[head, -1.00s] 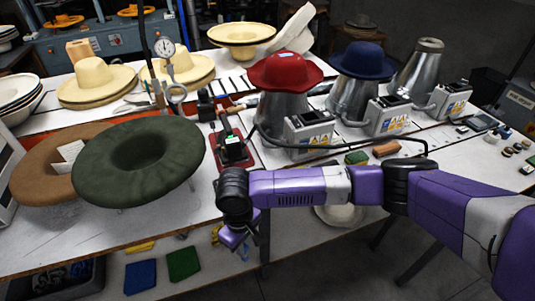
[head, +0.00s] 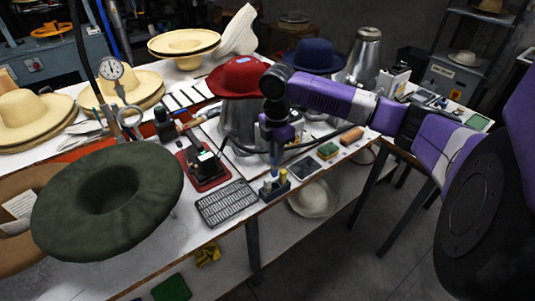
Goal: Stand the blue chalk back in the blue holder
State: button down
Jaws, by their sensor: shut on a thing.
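The blue holder (head: 275,191) is a small dark blue block near the front edge of the table, right of a black slotted tray. Short light and yellow pieces (head: 283,176) stand in it. My gripper (head: 274,152) is above the holder, pointing down, and shut on the blue chalk (head: 274,172). The chalk is a thin blue stick, roughly upright, with its lower end at or just over the holder. I cannot tell whether that end is inside a hole. My fingers are small and dark here.
A black slotted tray (head: 227,203) lies to the left. Green (head: 327,151) and brown (head: 351,136) blocks lie to the right. A red hat (head: 238,77) on a metal cone stands behind my gripper. A dark green hat (head: 108,201) fills the left front.

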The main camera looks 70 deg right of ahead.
aim_at(276, 170)
jog(key=shift+s+d+f, duration=0.1)
jog(key=shift+d+f, duration=0.15)
jog(key=shift+d, duration=0.05)
jog(key=shift+f+b, duration=1.95)
jog(key=shift+f, duration=0.25)
jog(key=shift+r, duration=0.15)
jog(key=shift+f+b, duration=0.55)
jog(key=shift+f, duration=1)
jog(key=c, duration=1.3)
grip_release()
jog(key=shift+o, duration=0.2)
jog(key=shift+r, duration=0.15)
